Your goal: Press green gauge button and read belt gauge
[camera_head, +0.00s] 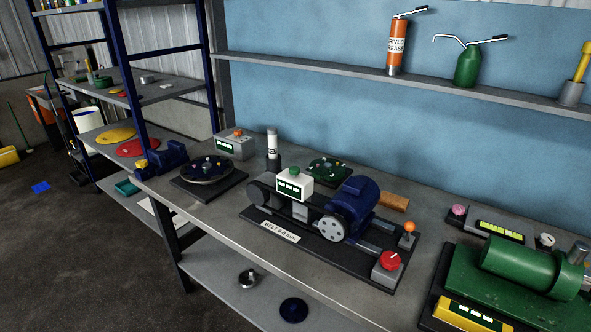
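A white gauge box (294,186) stands above the belt drive on the dark base plate (375,271) of the workbench. A small green button (294,171) sits on its top. Its front has a dark green display (289,188) with pale marks too small to read. The belt (297,212) runs below the box, between a dark pulley cover at left and a grey pulley (333,228) on the blue motor (354,203). A label (279,232) in front appears to read "BELT 5-8 mm". Neither of my grippers is in view.
A red knob (389,260) and an orange-topped lever (408,229) stand at the plate's right end. A grey box (235,145) with an orange button stands behind left. A green machine (518,268) fills the bench's right end. A shelf with grease tools runs above.

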